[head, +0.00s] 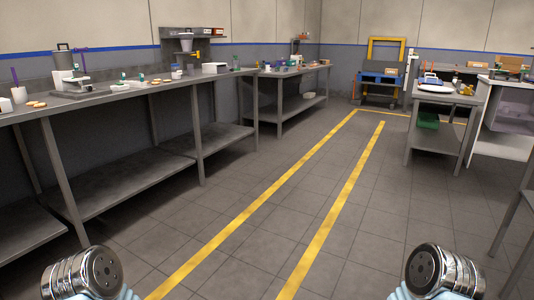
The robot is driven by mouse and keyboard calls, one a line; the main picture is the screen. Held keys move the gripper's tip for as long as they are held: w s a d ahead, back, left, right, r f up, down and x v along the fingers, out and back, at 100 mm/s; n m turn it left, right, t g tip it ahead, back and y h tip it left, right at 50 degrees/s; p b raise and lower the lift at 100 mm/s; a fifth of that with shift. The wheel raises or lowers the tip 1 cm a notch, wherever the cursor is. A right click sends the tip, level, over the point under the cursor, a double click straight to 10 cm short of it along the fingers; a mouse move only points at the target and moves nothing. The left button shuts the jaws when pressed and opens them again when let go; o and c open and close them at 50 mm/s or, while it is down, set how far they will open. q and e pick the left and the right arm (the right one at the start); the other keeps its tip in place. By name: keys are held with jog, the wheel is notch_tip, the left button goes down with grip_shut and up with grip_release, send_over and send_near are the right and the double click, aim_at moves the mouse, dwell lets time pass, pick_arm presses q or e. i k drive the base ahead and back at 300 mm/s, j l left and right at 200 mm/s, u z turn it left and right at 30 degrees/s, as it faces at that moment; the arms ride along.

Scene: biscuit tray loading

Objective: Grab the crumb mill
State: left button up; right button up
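I cannot tell for certain which item is the crumb mill. One candidate is a dark machine with a white bowl-like part (186,42) at the back of the left bench. Another is a machine with a pale column and a dark flat base (84,88) nearer on the same bench. All of these are well away from me. Two shiny metal cylindrical parts of my arms show at the bottom left and bottom right; no gripper fingers show.
A long metal bench (130,92) with small items runs along the left wall, with a second bench (290,72) beyond it. A table (445,98) stands at the right. A blue cart (379,79) stands at the far end. The tiled aisle with yellow lines (330,215) is clear.

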aim_at(236, 62)
jog(key=i+z, duration=0.35)
jog(key=i, duration=2.05)
jog(key=i+l, duration=0.1)
jog(key=i, duration=2.6)
